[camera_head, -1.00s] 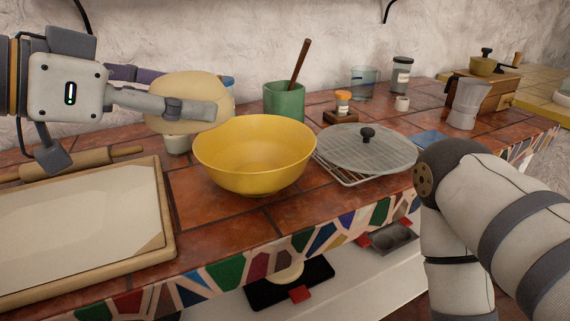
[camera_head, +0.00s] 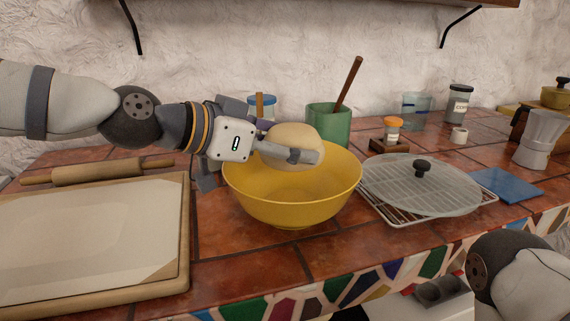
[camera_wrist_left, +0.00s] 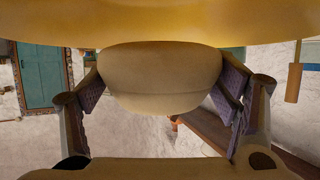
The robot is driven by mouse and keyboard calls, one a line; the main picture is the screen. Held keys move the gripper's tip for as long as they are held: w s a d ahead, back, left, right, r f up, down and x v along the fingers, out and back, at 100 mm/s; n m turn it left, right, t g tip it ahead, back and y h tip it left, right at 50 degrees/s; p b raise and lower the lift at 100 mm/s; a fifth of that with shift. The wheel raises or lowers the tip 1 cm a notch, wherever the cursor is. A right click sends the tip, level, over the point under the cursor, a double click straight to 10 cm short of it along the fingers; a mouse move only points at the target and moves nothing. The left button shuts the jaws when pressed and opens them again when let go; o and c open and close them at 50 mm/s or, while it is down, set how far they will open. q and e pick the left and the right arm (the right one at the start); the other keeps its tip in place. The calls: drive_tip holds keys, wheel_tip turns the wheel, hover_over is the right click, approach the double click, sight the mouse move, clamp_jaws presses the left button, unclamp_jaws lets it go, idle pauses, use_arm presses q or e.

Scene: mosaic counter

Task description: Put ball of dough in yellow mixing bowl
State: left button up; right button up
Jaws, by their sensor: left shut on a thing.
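The ball of dough (camera_head: 291,137) is pale beige and held in my left gripper (camera_head: 290,154). In the left wrist view the dough (camera_wrist_left: 160,75) sits between the two finger pads, with the gripper (camera_wrist_left: 160,95) shut on it. In the head view the dough overlaps the back rim of the yellow mixing bowl (camera_head: 290,206). The bowl stands upright on the tiled counter, and its visible inside looks empty. A yellow surface, probably the bowl (camera_wrist_left: 160,22), fills the top of the left wrist view. My right gripper is not in view; only part of my right arm shows at lower right.
A green crock (camera_head: 328,125) with a wooden handle stands behind the bowl. A glass lid (camera_head: 400,185) on a wire rack lies right of it. A pastry board (camera_head: 185,240) and rolling pin (camera_head: 98,173) are at left. Some counter in front of the bowl is clear.

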use_arm(q)
wheel_tip(320, 180, down, 3)
drive_tip(key=shift+f, duration=0.15)
